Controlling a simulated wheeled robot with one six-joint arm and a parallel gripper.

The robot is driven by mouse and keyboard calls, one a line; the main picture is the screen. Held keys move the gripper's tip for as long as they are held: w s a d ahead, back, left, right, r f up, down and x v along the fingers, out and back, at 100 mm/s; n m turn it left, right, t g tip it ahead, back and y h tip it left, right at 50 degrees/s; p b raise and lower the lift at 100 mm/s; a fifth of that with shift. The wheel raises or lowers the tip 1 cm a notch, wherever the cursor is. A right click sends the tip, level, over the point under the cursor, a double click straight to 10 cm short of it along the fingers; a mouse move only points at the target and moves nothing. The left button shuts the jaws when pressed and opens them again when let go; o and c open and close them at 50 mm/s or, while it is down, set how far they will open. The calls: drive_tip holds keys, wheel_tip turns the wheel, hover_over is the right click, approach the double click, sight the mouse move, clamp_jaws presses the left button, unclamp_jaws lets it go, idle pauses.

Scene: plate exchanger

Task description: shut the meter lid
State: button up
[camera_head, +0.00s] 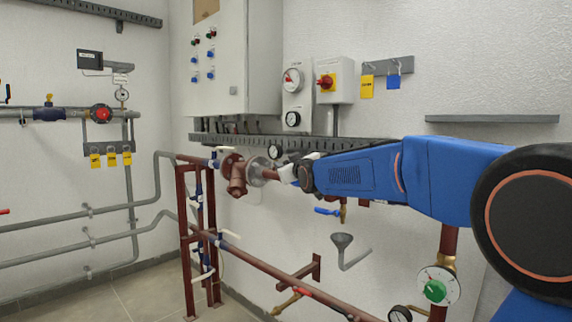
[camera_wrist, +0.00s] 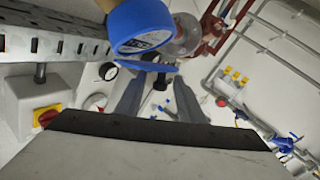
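The water meter (camera_wrist: 140,24) is a blue round body with a pale, printed dial face, at the top of the wrist view. The dial face shows uncovered. The meter lid (camera_wrist: 147,66) looks like a thin blue flap seen nearly edge-on, standing open beside the dial. My gripper (camera_wrist: 158,79) has its two grey fingers apart, with nothing held between them. The fingertips are close to the lid; I cannot tell whether they touch it. In the head view my blue arm reaches left along the pipe and hides the meter and the lid.
A grey perforated cable tray (camera_wrist: 52,42) and a box with a red and yellow switch (camera_wrist: 47,115) lie left in the wrist view. A red-brown flanged valve (camera_head: 236,174) stands left of my arm's end in the head view. A funnel (camera_head: 343,241) hangs below the arm.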

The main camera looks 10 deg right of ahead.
clamp_jaws()
drive_tip(key=shift+f, duration=0.15)
drive_tip(key=shift+w+d+f+n+t, duration=0.1)
drive_tip(key=shift+f+n+t, duration=0.25)
drive_tip(key=shift+f+n, duration=0.3)
drive_tip(key=shift+w+d+f+n+t, duration=0.1)
drive_tip(key=shift+f+n+t, duration=0.3)
drive_tip(key=shift+n, duration=0.35)
drive_tip(key=shift+w+d+f+n+t+y, duration=0.15)
drive_tip(key=shift+f+n+t+y, duration=0.2)
drive_tip(key=shift+n, duration=0.4)
drive_tip(key=shift+w+d+f+n+t+y, duration=0.15)
drive_tip(key=shift+f+n+y, duration=0.25)
drive_tip(key=shift+n, duration=0.35)
drive_tip(key=shift+s, duration=0.1)
unclamp_jaws()
